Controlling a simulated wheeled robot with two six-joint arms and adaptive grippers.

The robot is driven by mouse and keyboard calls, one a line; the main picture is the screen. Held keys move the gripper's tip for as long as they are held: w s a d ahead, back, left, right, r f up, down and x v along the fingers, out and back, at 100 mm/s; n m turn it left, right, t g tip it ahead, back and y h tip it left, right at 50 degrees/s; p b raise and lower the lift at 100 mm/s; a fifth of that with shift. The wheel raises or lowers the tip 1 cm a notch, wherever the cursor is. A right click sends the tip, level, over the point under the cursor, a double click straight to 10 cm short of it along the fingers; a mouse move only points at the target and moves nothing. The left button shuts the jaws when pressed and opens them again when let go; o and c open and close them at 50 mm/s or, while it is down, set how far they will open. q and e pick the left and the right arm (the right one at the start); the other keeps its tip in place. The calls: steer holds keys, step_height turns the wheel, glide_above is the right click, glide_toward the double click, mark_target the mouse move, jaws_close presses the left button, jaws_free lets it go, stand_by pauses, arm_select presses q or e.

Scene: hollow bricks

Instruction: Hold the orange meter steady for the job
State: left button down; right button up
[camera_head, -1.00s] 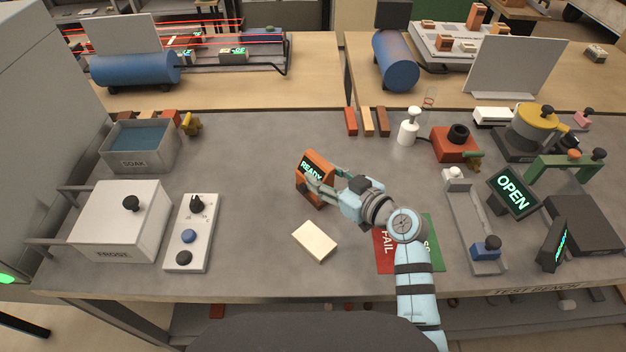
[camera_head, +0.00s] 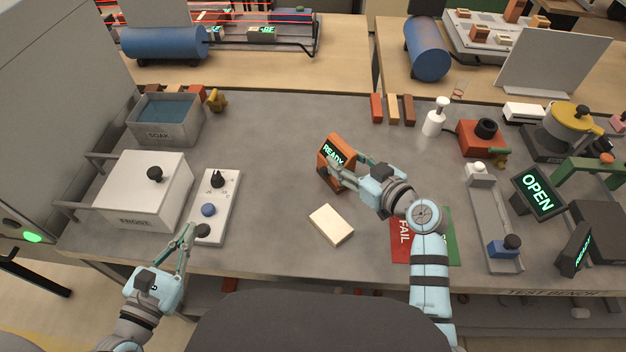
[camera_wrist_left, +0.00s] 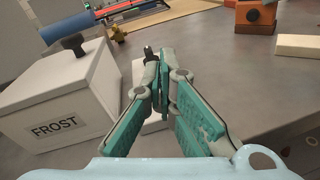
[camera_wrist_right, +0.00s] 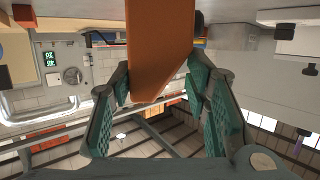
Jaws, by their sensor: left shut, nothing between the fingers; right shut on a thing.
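The orange meter (camera_head: 331,172) stands on the grey bench near its middle, its dark screen showing green "READY". My right gripper (camera_head: 350,172) is shut on its side; in the right wrist view the orange body (camera_wrist_right: 160,50) sits between the teal fingers (camera_wrist_right: 160,95). My left gripper (camera_head: 192,232) is shut and empty at the bench's front edge, beside the front end of the white control panel (camera_head: 226,190). In the left wrist view its fingers (camera_wrist_left: 165,65) are together and hide most of that panel. The meter's lower part shows at the top right there (camera_wrist_left: 256,14).
A white FROST box (camera_head: 140,195) stands left of the panel, with the SOAK tank (camera_head: 165,132) behind it. A cream block (camera_head: 331,224) lies in front of the meter. Red FAIL (camera_head: 402,240) and green mats lie under my right arm. The bench between panel and meter is clear.

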arm_select(q)
steer(key=w+d+r+n+t+y, duration=0.1)
steer(key=w+r+n+t, duration=0.4)
steer(key=r, duration=0.4)
arm_select(e)
steer(key=shift+s+f, duration=0.1)
steer(key=shift+f, duration=0.1)
arm_select(q)
steer(key=m+g+h, duration=0.7)
steer(key=h, duration=0.1)
glide_toward(323, 175)
steer(key=a+r, duration=0.1)
steer(key=a, duration=0.1)
steer(key=w+a+r, duration=0.1)
steer(key=a+r, duration=0.2)
steer(key=a, duration=0.1)
steer(key=shift+w+a+r, duration=0.15)
steer(key=shift+w+a, duration=0.05)
steer(key=shift+w, duration=0.1)
steer(key=f+h, duration=0.1)
steer(key=s+d+f+m+g+h, duration=0.1)
steer(key=s+d+f+m+g, duration=0.1)
steer(key=shift+d+f+h, duration=0.2)
steer(key=shift+f+h, duration=0.05)
steer(key=shift+h, duration=0.15)
steer(key=shift+s+f+m+g, duration=0.2)
steer(key=shift+f+m+g, duration=0.1)
steer(key=shift+d, duration=0.1)
